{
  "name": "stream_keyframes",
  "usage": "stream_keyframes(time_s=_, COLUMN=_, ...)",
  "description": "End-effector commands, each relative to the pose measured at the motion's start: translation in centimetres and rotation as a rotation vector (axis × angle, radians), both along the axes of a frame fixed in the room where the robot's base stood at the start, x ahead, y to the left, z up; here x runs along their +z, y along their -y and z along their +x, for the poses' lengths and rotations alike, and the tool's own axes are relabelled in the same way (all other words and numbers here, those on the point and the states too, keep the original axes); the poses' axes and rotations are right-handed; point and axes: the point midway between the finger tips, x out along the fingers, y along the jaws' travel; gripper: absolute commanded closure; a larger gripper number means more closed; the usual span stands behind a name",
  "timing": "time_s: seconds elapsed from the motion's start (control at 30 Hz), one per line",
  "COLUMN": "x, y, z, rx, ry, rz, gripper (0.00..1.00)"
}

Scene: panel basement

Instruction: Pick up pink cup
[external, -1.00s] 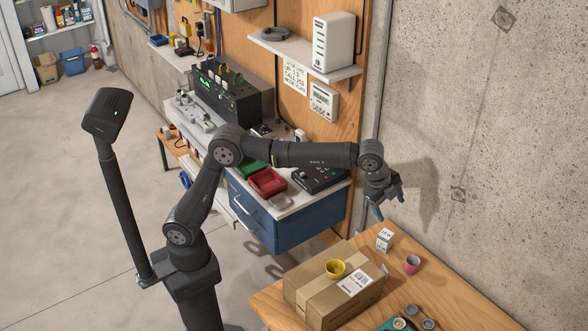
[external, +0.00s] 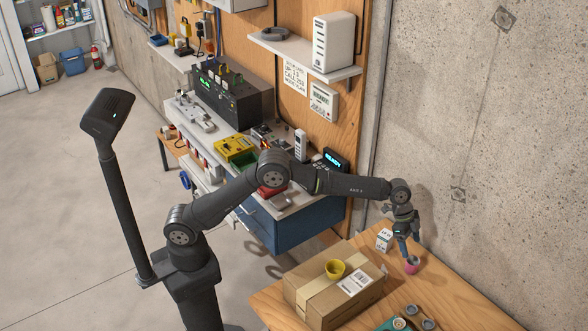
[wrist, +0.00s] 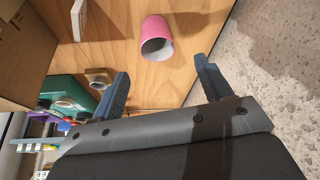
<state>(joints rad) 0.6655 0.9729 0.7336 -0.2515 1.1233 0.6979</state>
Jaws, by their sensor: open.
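The pink cup (external: 410,266) stands upright on the wooden table near its wall-side edge. In the wrist view the pink cup (wrist: 157,36) lies ahead of and between my two open fingers, with its opening showing. My gripper (external: 408,252) is just above the cup in the external view, pointing down and partly covering it. In the wrist view my gripper (wrist: 163,78) is open, with a blue finger on each side and nothing between the tips.
A white labelled box (external: 384,240) stands close to the left of the cup. A green item (external: 384,325) and small round pieces (external: 411,310) lie nearer the front. The concrete wall (external: 500,150) is close on the right.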

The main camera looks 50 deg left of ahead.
Motion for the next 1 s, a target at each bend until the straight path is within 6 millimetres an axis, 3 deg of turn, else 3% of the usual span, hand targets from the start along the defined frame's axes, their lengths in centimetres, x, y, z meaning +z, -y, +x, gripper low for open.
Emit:
stream_keyframes(time_s=0.1, x=-1.9, y=0.7, z=0.2, rx=0.0, ry=-0.001, rz=0.002, gripper=0.29)
stream_keyframes(time_s=0.37, x=-3.3, y=1.3, z=0.3, rx=0.0, ry=0.0, rz=0.001, gripper=0.29)
stream_keyframes(time_s=0.7, x=-7.5, y=2.7, z=0.4, rx=-0.001, ry=0.0, rz=0.001, gripper=0.29)
stream_keyframes(time_s=0.97, x=-7.9, y=2.9, z=0.5, rx=-0.001, ry=0.001, rz=0.0, gripper=0.29)
stream_keyframes(time_s=1.0, x=-7.9, y=2.9, z=0.5, rx=0.0, ry=0.0, rz=0.0, gripper=0.36)
